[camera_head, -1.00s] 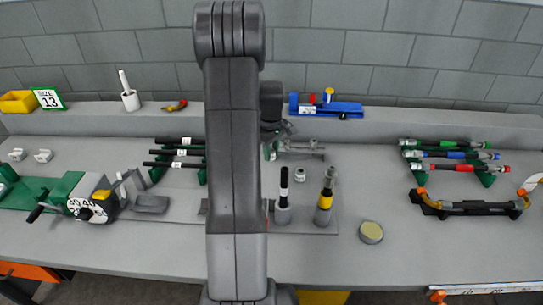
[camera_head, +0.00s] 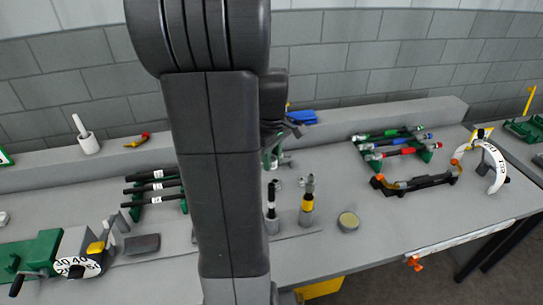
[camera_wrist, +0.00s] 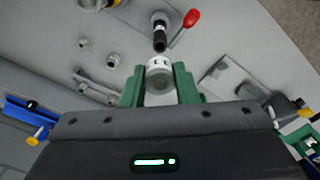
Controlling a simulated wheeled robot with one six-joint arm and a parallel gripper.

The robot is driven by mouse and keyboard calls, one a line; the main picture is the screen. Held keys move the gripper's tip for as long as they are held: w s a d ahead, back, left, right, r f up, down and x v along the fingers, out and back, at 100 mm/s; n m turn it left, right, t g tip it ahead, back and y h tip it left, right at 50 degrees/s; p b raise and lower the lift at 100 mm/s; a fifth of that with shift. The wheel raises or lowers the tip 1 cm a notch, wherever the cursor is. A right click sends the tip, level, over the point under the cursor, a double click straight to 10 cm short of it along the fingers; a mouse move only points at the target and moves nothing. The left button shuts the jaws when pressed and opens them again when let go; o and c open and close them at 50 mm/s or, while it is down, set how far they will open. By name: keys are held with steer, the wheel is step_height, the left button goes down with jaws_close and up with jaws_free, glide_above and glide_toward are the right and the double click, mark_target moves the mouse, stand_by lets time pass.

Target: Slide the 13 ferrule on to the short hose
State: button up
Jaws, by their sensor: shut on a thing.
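In the wrist view my gripper (camera_wrist: 159,88) is shut on a pale ring-shaped ferrule (camera_wrist: 158,66) with dark marks on its side. I cannot read its size. The short black hose (camera_wrist: 160,38) lies just beyond the ferrule in that view. Whether they touch, I cannot tell. In the head view the short hose (camera_head: 271,198) stands upright with a white band, in a grey holder (camera_head: 272,226). My gripper (camera_head: 275,152) is partly hidden behind my arm there, and its ferrule cannot be made out.
A yellow-banded upright piece (camera_head: 307,203) stands right of the hose. A round tin (camera_head: 348,221) lies further right. Hoses on a rack (camera_head: 152,188) and a green crimper (camera_head: 35,255) are left. Coloured hoses (camera_head: 395,146) and a black stand (camera_head: 418,181) are right.

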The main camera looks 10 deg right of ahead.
steer(key=b, duration=0.4)
glide_above(271, 194)
steer(key=w, duration=0.1)
steer(key=shift+d+f, duration=0.2)
steer(key=shift+f, duration=2.75)
steer(key=shift+f+b, duration=1.45)
steer(key=shift+f, duration=0.6)
steer(key=o, duration=1.1)
steer(key=shift+c, duration=0.2)
step_height(271, 194, up, 14)
steer(key=shift+b, duration=0.3)
steer(key=shift+f, duration=0.15)
step_height(271, 194, down, 14)
steer(key=shift+r+p, duration=0.15)
steer(key=shift+p, duration=0.2)
steer(key=shift+r, duration=0.3)
